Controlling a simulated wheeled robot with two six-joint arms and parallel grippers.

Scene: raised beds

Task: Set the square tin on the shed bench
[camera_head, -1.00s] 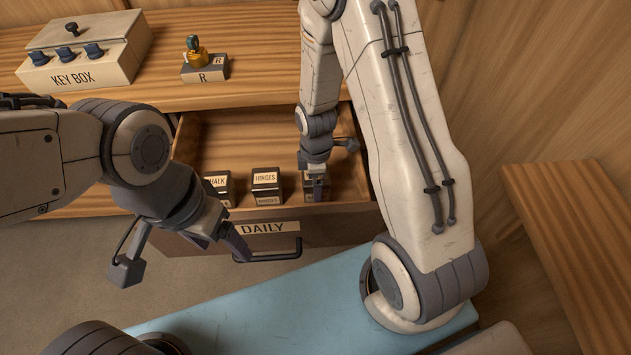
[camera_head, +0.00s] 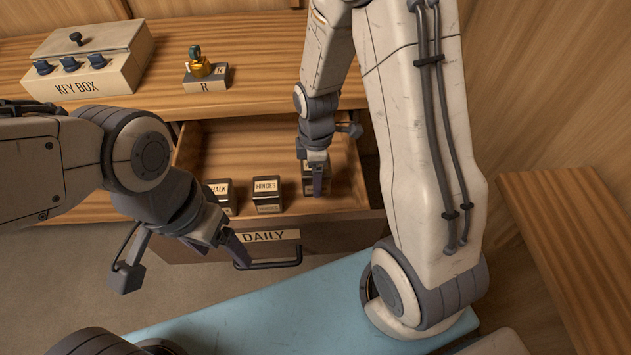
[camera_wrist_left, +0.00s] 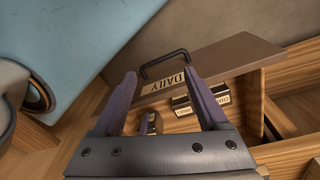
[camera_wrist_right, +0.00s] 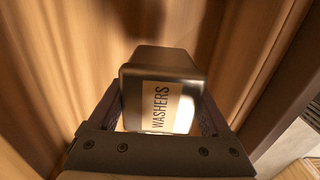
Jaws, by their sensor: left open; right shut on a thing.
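A dark square tin labelled WASHERS (camera_wrist_right: 160,102) fills the middle of the right wrist view, between my right gripper's fingers. In the head view my right gripper (camera_head: 319,180) is shut on this tin, partly hidden behind the fingers, over the right part of the open drawer (camera_head: 225,150). Two similar tins stand in the drawer to its left: one labelled HINGES (camera_head: 267,195) and one whose label reads CHALK (camera_head: 221,196), partly hidden by my left arm. My left gripper (camera_head: 183,262) is open and empty in front of the drawer; its spread fingers show in the left wrist view (camera_wrist_left: 160,90).
The drawer front is labelled DAILY and has a dark handle (camera_head: 270,264). A wooden bench top (camera_head: 265,80) behind it carries a KEY BOX (camera_head: 85,82) and a block marked R (camera_head: 206,84); clear wood lies right of the block. Another wooden surface (camera_head: 570,240) is at right.

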